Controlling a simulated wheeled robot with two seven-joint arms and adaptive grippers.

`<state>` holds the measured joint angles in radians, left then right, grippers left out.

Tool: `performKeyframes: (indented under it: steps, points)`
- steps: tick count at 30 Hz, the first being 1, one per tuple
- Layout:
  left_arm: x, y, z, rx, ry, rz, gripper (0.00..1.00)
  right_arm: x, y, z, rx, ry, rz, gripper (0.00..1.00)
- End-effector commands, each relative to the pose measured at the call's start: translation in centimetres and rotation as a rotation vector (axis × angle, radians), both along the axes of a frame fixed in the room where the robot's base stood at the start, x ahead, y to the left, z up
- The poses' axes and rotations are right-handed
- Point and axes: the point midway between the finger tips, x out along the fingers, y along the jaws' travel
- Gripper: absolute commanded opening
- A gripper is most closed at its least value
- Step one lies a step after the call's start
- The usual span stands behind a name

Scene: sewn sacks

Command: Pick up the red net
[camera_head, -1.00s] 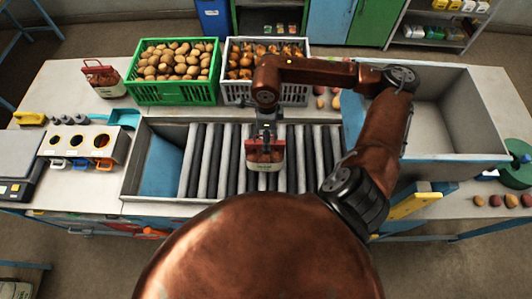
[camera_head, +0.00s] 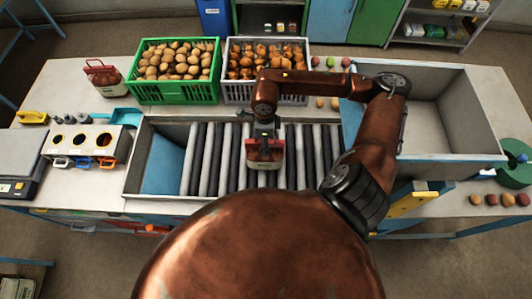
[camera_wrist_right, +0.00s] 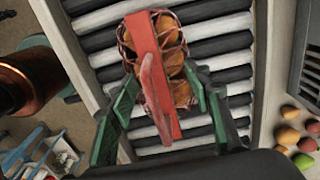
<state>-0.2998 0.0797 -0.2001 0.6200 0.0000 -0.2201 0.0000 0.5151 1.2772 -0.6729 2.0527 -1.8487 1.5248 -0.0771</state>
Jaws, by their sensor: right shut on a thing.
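A red net (camera_head: 264,153) with a red and white label hangs in my right gripper (camera_head: 265,133) over the roller bed. In the right wrist view the red net (camera_wrist_right: 167,48) shows round orange-brown items inside its mesh and a red band across it. The green fingers of my right gripper (camera_wrist_right: 160,112) stand on both sides of its top, shut on it. Whether its bottom touches the rollers I cannot tell. A second, similar red net (camera_head: 104,79) stands at the back left of the table. My left gripper is not in view.
Dark and light rollers (camera_head: 215,165) lie in a grey frame beneath the net. A green crate of potatoes (camera_head: 172,95) and a white crate of onions (camera_head: 240,97) stand behind. A large grey bin (camera_head: 480,110) is at the right, a holed stand (camera_head: 62,151) at the left.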

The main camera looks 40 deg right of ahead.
Motion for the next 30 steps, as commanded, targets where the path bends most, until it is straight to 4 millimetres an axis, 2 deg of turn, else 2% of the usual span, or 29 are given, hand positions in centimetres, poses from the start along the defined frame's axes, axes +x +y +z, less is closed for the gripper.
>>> performKeyframes:
  steps: [2, 17, 30]
  points:
    - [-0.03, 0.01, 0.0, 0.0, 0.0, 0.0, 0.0, -0.04, 0.02, -0.03, 0.001, 0.001, 0.0, 0.35]
    - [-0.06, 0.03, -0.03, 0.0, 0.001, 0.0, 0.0, -0.14, 0.08, -0.17, 0.002, 0.004, 0.0, 0.0]
    - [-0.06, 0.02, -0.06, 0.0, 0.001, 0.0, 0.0, -0.21, 0.16, -0.29, 0.003, 0.005, 0.0, 0.0]
